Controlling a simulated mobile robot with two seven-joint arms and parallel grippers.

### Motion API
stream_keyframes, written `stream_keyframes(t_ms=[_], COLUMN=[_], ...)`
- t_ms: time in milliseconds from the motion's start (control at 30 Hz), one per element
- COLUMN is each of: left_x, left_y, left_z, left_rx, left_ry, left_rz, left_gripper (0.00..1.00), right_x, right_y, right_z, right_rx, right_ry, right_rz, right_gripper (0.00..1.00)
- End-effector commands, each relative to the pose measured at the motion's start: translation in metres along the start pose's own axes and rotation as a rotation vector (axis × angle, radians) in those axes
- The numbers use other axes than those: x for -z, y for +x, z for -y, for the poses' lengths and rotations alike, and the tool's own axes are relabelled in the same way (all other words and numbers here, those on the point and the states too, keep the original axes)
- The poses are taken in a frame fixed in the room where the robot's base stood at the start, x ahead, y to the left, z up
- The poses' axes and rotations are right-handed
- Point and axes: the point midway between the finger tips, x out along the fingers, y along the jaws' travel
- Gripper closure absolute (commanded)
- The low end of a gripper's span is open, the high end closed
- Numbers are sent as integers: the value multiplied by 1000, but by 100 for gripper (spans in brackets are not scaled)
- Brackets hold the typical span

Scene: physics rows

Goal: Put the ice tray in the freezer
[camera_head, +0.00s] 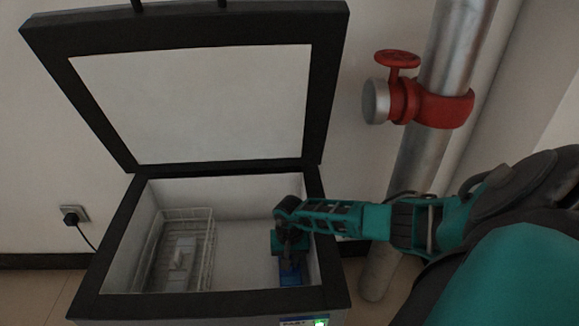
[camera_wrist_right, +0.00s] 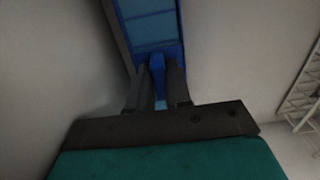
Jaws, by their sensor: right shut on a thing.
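The chest freezer (camera_head: 133,238) stands with its black-framed lid (camera_head: 190,100) raised. My right gripper (camera_head: 289,262) reaches down inside it at the right side. It is shut on the blue ice tray (camera_head: 290,274). The right wrist view shows the fingers (camera_wrist_right: 157,85) closed on a blue tab at the end of the ice tray (camera_wrist_right: 150,25). Whether the tray touches the freezer floor I cannot tell. My left gripper is not in view.
A white wire basket (camera_head: 208,245) sits in the freezer's left part, with a pale object (camera_head: 178,268) inside. The freezer floor (camera_head: 243,262) between basket and tray is clear. A metal pipe with a red valve (camera_head: 440,108) stands right of the freezer.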

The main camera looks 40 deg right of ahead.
Motion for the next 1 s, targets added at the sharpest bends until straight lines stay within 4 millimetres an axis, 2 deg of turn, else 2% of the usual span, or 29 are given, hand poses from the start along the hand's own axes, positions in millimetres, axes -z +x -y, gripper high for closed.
stream_keyframes(t_ms=[100,300,333,600,867,1000], left_x=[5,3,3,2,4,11], left_y=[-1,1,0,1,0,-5], left_z=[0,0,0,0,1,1], left_rx=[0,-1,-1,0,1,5], left_ry=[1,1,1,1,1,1], left_rz=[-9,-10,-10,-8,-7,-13], left_gripper=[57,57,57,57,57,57], right_x=[1,1,1,0,0,2], right_y=[-2,2,2,2,-2,-20], right_z=[0,0,0,0,0,0], right_rx=[1,0,0,0,0,1], right_ry=[0,0,1,1,0,-1], right_rz=[-2,-2,-1,-1,-1,-4], right_gripper=[100,100,79,56,56,56])
